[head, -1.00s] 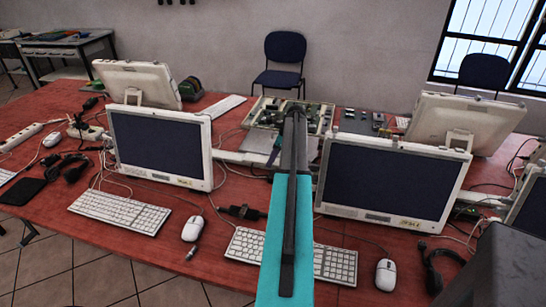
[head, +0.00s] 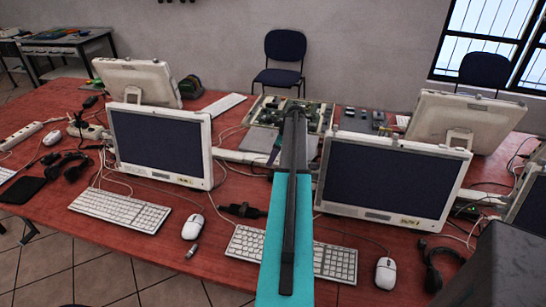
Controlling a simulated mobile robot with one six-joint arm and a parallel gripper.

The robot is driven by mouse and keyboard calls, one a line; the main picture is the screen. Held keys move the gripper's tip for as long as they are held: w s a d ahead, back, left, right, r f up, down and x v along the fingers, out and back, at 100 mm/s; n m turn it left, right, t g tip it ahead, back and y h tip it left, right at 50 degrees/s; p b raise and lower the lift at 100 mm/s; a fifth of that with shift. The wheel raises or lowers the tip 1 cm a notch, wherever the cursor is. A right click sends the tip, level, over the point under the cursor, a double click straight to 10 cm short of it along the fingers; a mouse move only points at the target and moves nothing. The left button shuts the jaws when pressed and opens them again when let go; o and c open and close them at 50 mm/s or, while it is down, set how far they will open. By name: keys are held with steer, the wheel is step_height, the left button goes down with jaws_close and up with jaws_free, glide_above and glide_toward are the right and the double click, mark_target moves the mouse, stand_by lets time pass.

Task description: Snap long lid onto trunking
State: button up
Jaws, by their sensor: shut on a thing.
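A stretch of white trunking (head: 240,157) shows on the red table between the two front monitors. Its left and right runs are hidden behind the screens. I cannot make out a separate long lid, or whether any lid sits on the trunking. My teal and dark arm rises through the middle of the view and reaches over the table towards the back. My gripper does not show; the arm hides what lies beyond and below it.
Monitors stand left (head: 160,145) and right (head: 392,180) of my arm, with keyboards (head: 122,209), mice (head: 192,227) and loose cables around them. An open case of circuit boards (head: 270,112) lies behind. A black headset (head: 432,268) lies at front right.

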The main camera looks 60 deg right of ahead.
steer(key=shift+f, duration=0.3)
stand_by(0.4)
steer(key=o, duration=1.9)
steer(key=shift+o, duration=0.2)
steer(key=shift+d+r, duration=0.1)
steer(key=shift+r, duration=0.05)
steer(key=shift+r+p, duration=1.05)
steer(key=shift+r, duration=0.5)
steer(key=shift+r+p, duration=1.2)
steer(key=shift+r, duration=0.75)
